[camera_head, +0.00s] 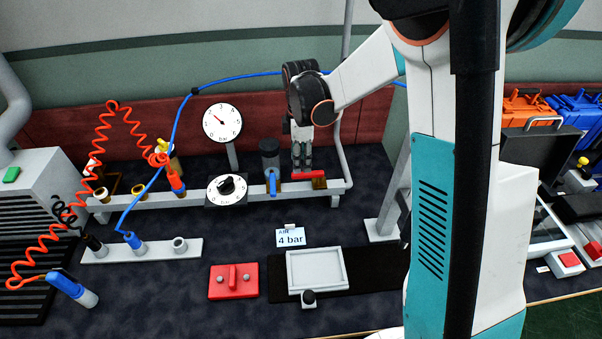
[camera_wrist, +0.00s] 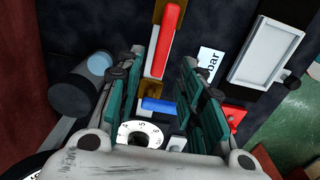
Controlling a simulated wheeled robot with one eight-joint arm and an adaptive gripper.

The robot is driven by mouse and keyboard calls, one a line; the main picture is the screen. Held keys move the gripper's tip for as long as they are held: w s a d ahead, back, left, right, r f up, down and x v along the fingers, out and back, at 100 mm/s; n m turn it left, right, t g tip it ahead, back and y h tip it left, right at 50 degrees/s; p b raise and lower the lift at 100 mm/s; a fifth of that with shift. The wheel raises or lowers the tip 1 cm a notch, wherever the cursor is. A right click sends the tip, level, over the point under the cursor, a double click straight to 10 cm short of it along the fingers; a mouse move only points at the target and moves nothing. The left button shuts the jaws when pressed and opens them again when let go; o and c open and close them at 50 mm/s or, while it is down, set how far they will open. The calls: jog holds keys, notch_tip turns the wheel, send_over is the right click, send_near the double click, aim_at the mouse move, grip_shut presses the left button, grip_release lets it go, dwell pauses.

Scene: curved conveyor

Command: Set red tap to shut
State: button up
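The red tap (camera_head: 307,175) has a red lever handle on a brass body near the right end of the grey pipe (camera_head: 245,192). Its handle lies roughly along the pipe. My gripper (camera_head: 302,165) points down just above the tap and hides part of it. In the wrist view the red handle (camera_wrist: 167,38) shows ahead of and between the fingertips of my gripper (camera_wrist: 163,60). The fingers are apart with nothing held between them. I cannot tell whether either finger touches the handle.
A blue tap (camera_head: 272,186), turned across the pipe, sits close to the left of the red one. A dark cylinder (camera_head: 269,155) and gauges (camera_head: 222,122) stand nearby. The pipe's upright bend rises close on the right. A "4 bar" card (camera_head: 290,237) lies in front.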

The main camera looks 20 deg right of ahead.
aim_at(308, 175)
jog(key=shift+f+b, duration=0.6)
jog(key=shift+f, duration=1.75)
grip_shut()
